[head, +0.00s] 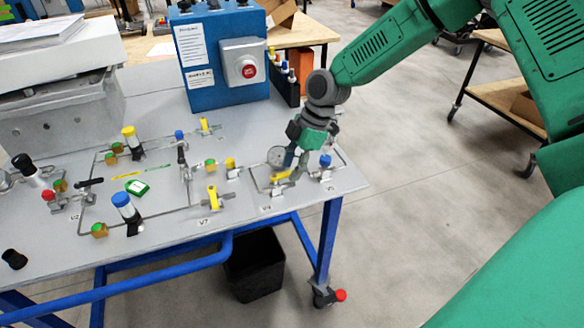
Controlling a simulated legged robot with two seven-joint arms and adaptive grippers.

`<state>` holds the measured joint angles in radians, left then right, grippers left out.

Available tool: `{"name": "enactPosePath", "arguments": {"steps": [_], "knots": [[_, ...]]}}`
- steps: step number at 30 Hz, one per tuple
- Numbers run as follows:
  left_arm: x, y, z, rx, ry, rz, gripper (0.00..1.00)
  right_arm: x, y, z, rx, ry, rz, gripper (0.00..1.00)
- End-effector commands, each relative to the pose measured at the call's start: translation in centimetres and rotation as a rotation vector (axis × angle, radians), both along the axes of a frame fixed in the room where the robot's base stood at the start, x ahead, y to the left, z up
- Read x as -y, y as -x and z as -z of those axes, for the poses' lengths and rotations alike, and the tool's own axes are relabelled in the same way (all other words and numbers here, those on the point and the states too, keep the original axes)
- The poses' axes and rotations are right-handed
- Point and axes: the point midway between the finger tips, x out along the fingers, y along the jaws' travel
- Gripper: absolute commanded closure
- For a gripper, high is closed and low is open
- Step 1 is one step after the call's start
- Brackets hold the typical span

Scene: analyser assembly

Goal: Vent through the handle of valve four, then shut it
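My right gripper (293,172) reaches down from the upper right to the table's right end. Its fingertips are at a yellow valve handle (280,177), which lies roughly sideways in the picture. Whether they touch it, and whether they are open or shut, is too small to tell. The number label by this valve is too small to read, so I cannot confirm it is valve four. A round gauge (276,157) stands just behind the handle, partly covered by the gripper. A blue-topped valve (325,161) is just right of the fingers. My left gripper is out of view.
The grey table (165,240) carries thin piping and other yellow-handled valves (212,196). A blue box with a red button (249,68) stands behind. Blue-capped (124,204) and yellow-capped (130,137) cylinders stand at left. A black bin (254,265) is below.

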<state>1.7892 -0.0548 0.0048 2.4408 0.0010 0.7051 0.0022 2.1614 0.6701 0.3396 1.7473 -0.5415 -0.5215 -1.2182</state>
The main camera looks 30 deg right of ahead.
Motion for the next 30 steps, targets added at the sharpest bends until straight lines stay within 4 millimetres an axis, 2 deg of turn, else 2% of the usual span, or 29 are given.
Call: {"name": "enactPosePath", "arguments": {"steps": [10,13,23,30], "knots": [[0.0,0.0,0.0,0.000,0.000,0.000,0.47,0.2,0.0,0.5,0.000,-0.003,0.001,0.66],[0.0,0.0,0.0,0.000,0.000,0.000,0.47,0.2,0.0,0.5,0.000,-0.003,0.001,1.00],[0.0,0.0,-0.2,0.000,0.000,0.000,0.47,0.2,0.0,0.4,0.000,-0.001,0.016,1.00],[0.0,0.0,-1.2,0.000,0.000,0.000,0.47,0.0,0.4,0.3,-0.001,-0.002,0.113,1.00]]}}
